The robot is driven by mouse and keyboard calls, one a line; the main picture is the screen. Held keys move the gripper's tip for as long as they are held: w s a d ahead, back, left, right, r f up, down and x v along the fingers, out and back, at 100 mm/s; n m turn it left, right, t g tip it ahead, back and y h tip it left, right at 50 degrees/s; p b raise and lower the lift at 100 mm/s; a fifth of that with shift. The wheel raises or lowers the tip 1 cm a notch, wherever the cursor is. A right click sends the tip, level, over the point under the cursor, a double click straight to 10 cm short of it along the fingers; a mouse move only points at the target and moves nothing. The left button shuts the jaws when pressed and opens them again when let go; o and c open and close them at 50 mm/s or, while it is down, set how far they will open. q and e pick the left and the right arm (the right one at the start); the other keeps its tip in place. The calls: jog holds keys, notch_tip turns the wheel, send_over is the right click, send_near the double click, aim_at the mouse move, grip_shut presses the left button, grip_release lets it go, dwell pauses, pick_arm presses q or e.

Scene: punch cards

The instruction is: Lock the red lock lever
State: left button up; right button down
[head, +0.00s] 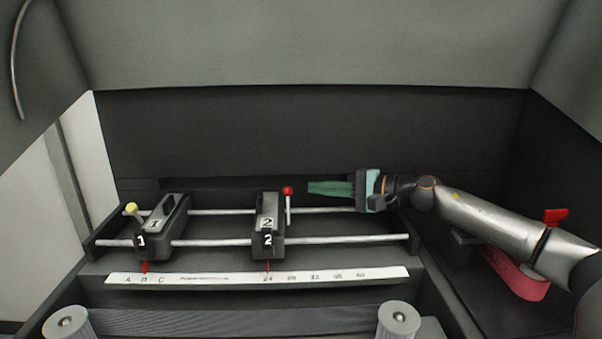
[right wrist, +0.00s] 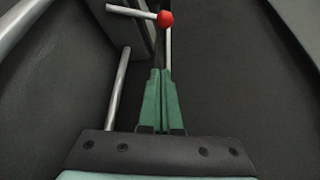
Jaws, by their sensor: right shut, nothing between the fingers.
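The red lock lever (head: 287,191) is a thin light rod with a red ball on top. It stands nearly upright at the right side of the black slider marked 2 (head: 266,206). In the right wrist view its red ball (right wrist: 165,18) is at the top, just ahead of the fingertips. My right gripper (head: 311,187) has green fingers pointing left at the ball, a short gap to its right. In the right wrist view the fingers (right wrist: 160,75) are together and hold nothing. My left gripper is not in view.
The slider marked 1 (head: 162,225), with a yellow-knobbed lever (head: 131,209), sits at left on the same two metal rails (head: 340,239). A white scale strip (head: 220,280) runs in front. A red handle (head: 556,216) stands near my right forearm. A dark wall closes the back.

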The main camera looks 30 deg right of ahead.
aim_at(288, 206)
jog(key=x, duration=0.1)
jog(key=p+x, duration=0.2)
jog(key=shift+w+a+r, duration=0.25)
jog(key=shift+w, duration=0.15)
jog(key=shift+a+f, duration=0.15)
jog(key=shift+a, duration=0.15)
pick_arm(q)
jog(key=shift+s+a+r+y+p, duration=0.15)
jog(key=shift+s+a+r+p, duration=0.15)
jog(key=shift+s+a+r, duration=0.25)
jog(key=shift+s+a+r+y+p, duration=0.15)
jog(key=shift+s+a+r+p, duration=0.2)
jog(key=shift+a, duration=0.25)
pick_arm(e)
jog(key=shift+s+a+r, duration=0.2)
jog(key=shift+s+a, duration=0.3)
jog(key=shift+s, duration=0.15)
jog(key=shift+s+a+r, duration=0.25)
jog(key=shift+s+a, duration=0.3)
jog(key=shift+s, duration=0.1)
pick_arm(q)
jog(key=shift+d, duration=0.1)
pick_arm(e)
jog(key=shift+w, duration=0.1)
